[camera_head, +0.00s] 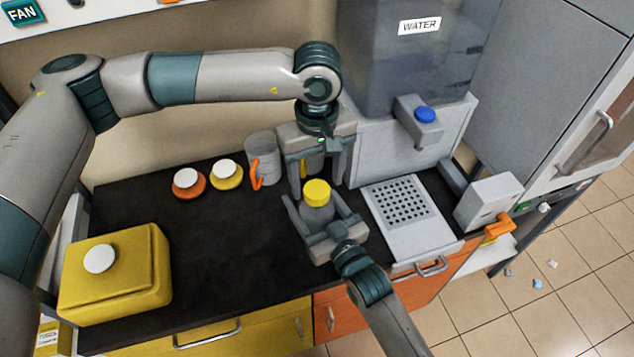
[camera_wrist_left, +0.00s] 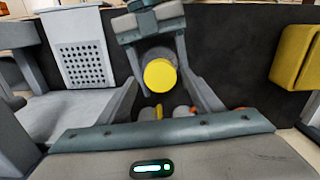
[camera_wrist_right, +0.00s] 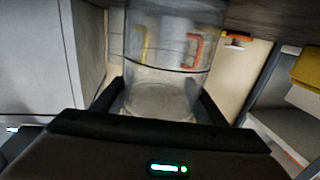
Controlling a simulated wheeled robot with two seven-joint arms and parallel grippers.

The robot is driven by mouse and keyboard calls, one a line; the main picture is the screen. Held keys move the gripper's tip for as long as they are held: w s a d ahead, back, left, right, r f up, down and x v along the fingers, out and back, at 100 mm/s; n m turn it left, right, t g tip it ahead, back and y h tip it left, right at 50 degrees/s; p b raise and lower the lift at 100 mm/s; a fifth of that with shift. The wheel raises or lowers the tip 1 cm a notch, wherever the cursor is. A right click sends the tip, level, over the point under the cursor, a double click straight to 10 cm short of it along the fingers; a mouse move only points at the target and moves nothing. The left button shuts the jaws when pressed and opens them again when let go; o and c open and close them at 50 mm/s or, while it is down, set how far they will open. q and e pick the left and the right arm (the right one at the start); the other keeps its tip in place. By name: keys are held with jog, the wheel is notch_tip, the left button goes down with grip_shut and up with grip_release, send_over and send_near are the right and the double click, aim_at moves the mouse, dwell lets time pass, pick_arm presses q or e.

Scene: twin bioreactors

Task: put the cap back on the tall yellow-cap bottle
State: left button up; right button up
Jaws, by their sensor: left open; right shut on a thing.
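The tall bottle (camera_head: 318,216) stands upright and clear-grey between my two grippers. Its yellow cap (camera_head: 317,191) sits at its top; I cannot tell whether it is screwed tight. My right gripper (camera_head: 314,204) is shut on the bottle's body from the front. The right wrist view shows the clear body (camera_wrist_right: 160,60) between its fingers. My left gripper (camera_head: 316,176) points down over the bottle from behind, open. In the left wrist view the cap (camera_wrist_left: 160,75) shows between its spread fingers, with a gap on each side. The bottle's base is hidden in the head view.
A mug with an orange handle (camera_head: 262,150) stands behind, left of the bottle; a yellow handle shows behind my left gripper. Orange (camera_head: 188,184) and yellow (camera_head: 226,175) lids lie farther left. A yellow box (camera_head: 118,280) is front left. The water dispenser (camera_head: 410,160) stands right. The middle counter is clear.

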pick_arm(q)
jog(key=shift+r, duration=1.1)
jog(key=shift+c, duration=0.5)
jog(key=n, duration=0.2)
jog(key=r+n, duration=0.1)
jog(key=n, duration=0.5)
jog(key=shift+r, duration=0.4)
jog(key=n, duration=0.2)
jog(key=r+n, duration=0.1)
jog(key=n, duration=0.1)
jog(key=shift+n, duration=0.3)
jog(key=n, duration=0.4)
jog(key=shift+r, duration=0.35)
jog(key=shift+f, duration=0.15)
